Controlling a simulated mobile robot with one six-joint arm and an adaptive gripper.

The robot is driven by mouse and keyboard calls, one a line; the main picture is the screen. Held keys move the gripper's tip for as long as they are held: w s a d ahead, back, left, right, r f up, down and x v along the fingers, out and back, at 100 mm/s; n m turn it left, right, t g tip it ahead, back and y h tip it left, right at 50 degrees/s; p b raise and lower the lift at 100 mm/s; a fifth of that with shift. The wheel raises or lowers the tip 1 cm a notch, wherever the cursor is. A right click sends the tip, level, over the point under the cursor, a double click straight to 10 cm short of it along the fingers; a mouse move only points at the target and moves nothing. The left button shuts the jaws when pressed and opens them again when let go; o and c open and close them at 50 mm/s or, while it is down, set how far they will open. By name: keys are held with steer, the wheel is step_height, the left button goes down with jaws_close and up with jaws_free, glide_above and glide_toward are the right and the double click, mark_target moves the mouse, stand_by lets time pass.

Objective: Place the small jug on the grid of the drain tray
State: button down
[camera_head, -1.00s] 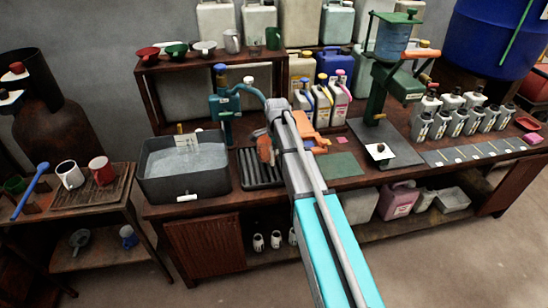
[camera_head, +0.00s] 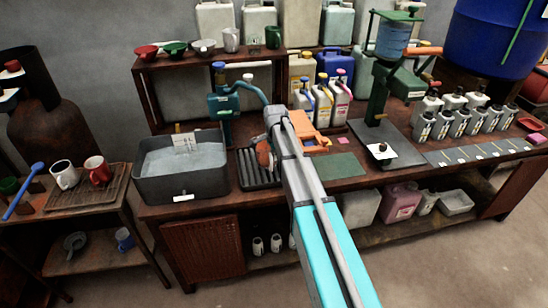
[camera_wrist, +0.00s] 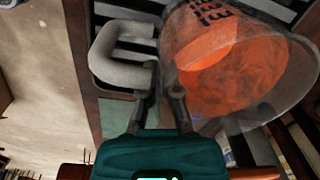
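The small jug (camera_wrist: 235,60) is see-through with dark printed marks, orange inside and a pale grey handle (camera_wrist: 108,55). It fills the right of the wrist view. My gripper (camera_wrist: 163,70) has its fingers close together at the handle's lower end, beside the jug wall, and seems shut on it; the exact contact is partly hidden. In the head view the jug (camera_head: 264,155) is a small orange shape beside my gripper, over the drain tray. The black slatted drain tray (camera_head: 248,180) is right of the grey basin. Whether the jug touches the grid cannot be told.
The water-filled grey basin (camera_head: 185,187) and a teal tap (camera_head: 222,105) stand left of and behind the tray. An orange object (camera_head: 308,133) and several capped bottles (camera_head: 325,100) are right of and behind my gripper. A green mat (camera_head: 340,166) lies to the right.

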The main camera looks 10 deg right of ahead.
steer(key=c, duration=1.3)
jaws_free()
steer(key=shift+f, duration=0.1)
steer(key=o, duration=0.5)
step_height(320, 180, up, 12)
steer(key=p, duration=1.2)
steer(key=shift+s, duration=0.3)
steer(key=s+a+n, duration=0.1)
steer(key=s+n, duration=1.3)
steer(key=s, duration=1.3)
steer(key=shift+s+a+g, duration=0.2)
steer(key=shift+g, duration=0.1)
